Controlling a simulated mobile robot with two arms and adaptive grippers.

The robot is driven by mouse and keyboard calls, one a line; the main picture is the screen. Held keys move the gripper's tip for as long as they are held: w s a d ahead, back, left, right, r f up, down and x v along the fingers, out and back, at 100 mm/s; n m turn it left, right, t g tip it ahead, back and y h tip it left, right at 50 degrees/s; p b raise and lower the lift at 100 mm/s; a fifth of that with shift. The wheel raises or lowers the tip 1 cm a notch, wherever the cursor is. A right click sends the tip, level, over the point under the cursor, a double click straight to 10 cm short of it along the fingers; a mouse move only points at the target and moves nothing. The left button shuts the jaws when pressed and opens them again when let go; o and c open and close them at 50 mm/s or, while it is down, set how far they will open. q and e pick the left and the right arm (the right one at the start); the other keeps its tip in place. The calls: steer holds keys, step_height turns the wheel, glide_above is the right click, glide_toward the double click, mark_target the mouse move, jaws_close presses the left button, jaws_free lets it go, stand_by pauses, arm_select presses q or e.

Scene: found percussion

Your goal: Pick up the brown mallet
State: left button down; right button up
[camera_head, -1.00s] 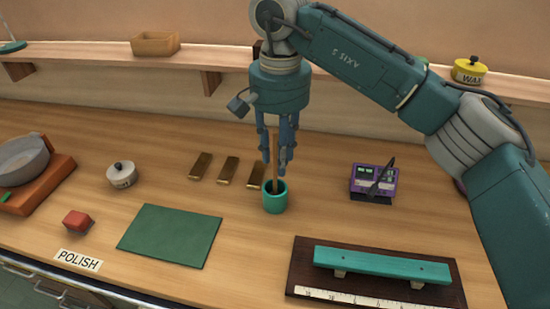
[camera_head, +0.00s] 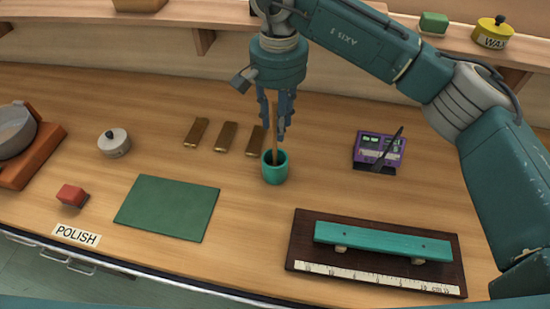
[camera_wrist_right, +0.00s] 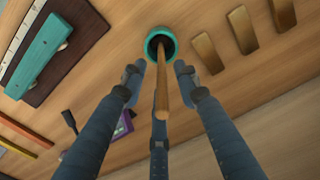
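The brown mallet (camera_head: 274,135) stands upright in a teal cup (camera_head: 275,171) on the bench, with only its stick showing above the rim. In the right wrist view the mallet (camera_wrist_right: 161,88) rises from the teal cup (camera_wrist_right: 153,37) toward the camera. My right gripper (camera_head: 276,132) is above the cup, pointing down, with its fingers around the stick. In the wrist view the fingers of the gripper (camera_wrist_right: 158,75) are spread apart, with gaps to the stick on both sides. The mallet's lower end is hidden in the cup. My left gripper is not in view.
Brass bars (camera_head: 227,138) lie just left of the cup. A purple device (camera_head: 370,148) with a dark stick (camera_head: 390,145) stands to the right. A teal bar (camera_head: 382,241) on a dark board (camera_head: 300,240) is at front right. A green mat (camera_head: 168,207) lies front left.

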mark_target(275, 143)
steer(key=f, duration=0.1)
steer(key=f+p, duration=0.1)
steer(key=f, duration=0.1)
steer(key=f+p, duration=0.1)
steer(key=shift+s+a+f, duration=0.1)
steer(key=shift+a+f, duration=0.25)
steer(key=shift+f, duration=0.05)
steer(key=c, duration=0.8)
steer(key=shift+r, duration=0.1)
